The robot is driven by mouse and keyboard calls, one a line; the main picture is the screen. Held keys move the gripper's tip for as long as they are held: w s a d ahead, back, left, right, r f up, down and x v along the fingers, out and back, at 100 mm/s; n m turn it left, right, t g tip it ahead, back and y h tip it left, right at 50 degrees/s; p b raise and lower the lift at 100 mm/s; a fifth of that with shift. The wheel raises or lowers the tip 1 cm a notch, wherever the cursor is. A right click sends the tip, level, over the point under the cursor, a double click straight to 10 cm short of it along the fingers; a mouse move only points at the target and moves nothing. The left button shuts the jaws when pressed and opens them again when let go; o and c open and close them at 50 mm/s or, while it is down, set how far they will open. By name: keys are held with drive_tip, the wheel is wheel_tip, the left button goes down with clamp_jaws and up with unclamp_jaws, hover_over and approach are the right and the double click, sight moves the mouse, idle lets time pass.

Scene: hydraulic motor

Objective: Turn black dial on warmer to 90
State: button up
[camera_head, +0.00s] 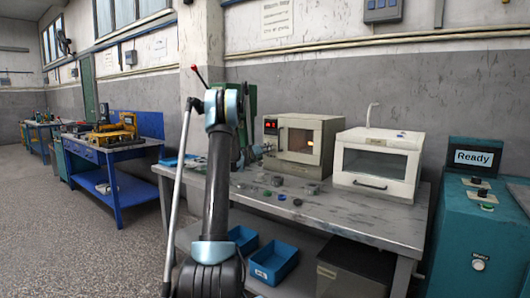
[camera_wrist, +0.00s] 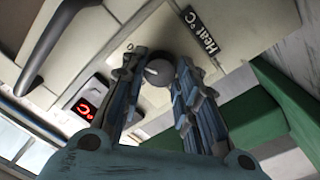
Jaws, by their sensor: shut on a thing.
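The warmer (camera_head: 326,130) is a cream box with a glass door on the metal workbench. The red digits on its display (camera_wrist: 86,108) are partly cut off in the wrist view. In the head view the gripper end is beside the warmer's left front; the dial cannot be made out there.
A white oven (camera_head: 378,163) stands right of the warmer. Small parts (camera_head: 281,197) lie on the bench (camera_head: 345,215) in front. The warmer's dark door handle (camera_wrist: 45,42) is at upper left in the wrist view. A teal "Ready" machine (camera_head: 473,230) stands at right.

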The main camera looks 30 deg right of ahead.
drive_tip(key=shift+s+f+m, duration=0.15)
drive_tip(key=shift+m, duration=0.45)
drive_tip(key=o, duration=1.1)
drive_tip(key=shift+c, duration=0.2)
drive_tip(key=v, duration=1.2)
drive_tip(key=shift+f, duration=0.1)
